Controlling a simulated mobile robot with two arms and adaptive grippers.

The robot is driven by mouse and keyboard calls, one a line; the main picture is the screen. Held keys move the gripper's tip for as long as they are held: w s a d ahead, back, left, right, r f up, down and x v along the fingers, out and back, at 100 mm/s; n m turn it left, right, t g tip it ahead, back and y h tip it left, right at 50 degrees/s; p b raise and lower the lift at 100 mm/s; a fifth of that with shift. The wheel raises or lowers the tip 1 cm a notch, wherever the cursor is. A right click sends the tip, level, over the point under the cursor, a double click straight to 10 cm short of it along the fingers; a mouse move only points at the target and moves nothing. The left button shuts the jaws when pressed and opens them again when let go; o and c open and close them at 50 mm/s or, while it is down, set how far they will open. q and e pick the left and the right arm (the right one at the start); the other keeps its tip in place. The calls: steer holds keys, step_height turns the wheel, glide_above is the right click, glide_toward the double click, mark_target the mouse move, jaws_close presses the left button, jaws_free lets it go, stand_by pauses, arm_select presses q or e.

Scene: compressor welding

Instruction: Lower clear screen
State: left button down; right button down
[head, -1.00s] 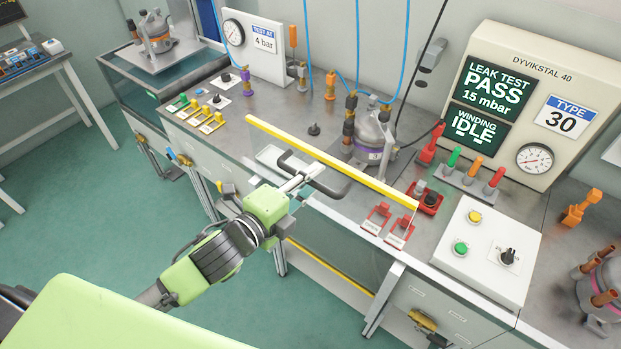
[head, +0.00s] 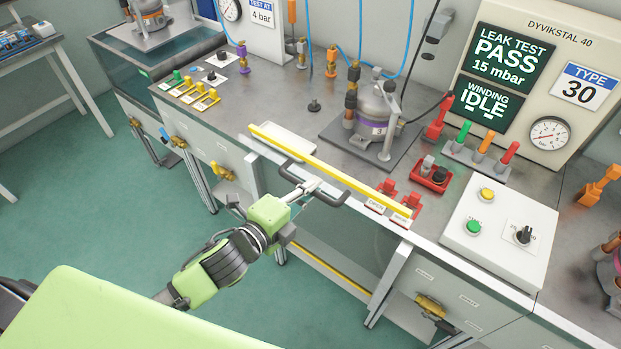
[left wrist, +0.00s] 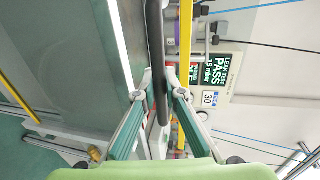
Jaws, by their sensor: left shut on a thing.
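The clear screen shows by its yellow top edge (head: 345,178), which runs along the front of the bench; its see-through pane is hard to make out. A black bar handle (head: 334,201) sits on its front. My left gripper (head: 312,189) is shut on this handle. In the left wrist view the black handle (left wrist: 155,45) passes between the fingertips of my left gripper (left wrist: 160,82), with the yellow edge (left wrist: 186,45) beside it. Behind the screen, a grey compressor (head: 375,110) stands upright on a dark plate. My right gripper is not in view.
Red open and shut tags (head: 402,212) lie near the screen's right end. A white button box (head: 500,222) and a test panel (head: 530,90) reading PASS and IDLE stand to the right. Blue hoses hang above the compressor. The floor (head: 80,245) at the left is free.

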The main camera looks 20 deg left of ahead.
arm_select(q)
steer(key=b, duration=0.7)
glide_toward(321, 209)
steer(key=x, duration=0.5)
steer(key=shift+w+f, duration=0.1)
steer(key=c, duration=2.1)
jaws_free()
steer(key=v, duration=1.2)
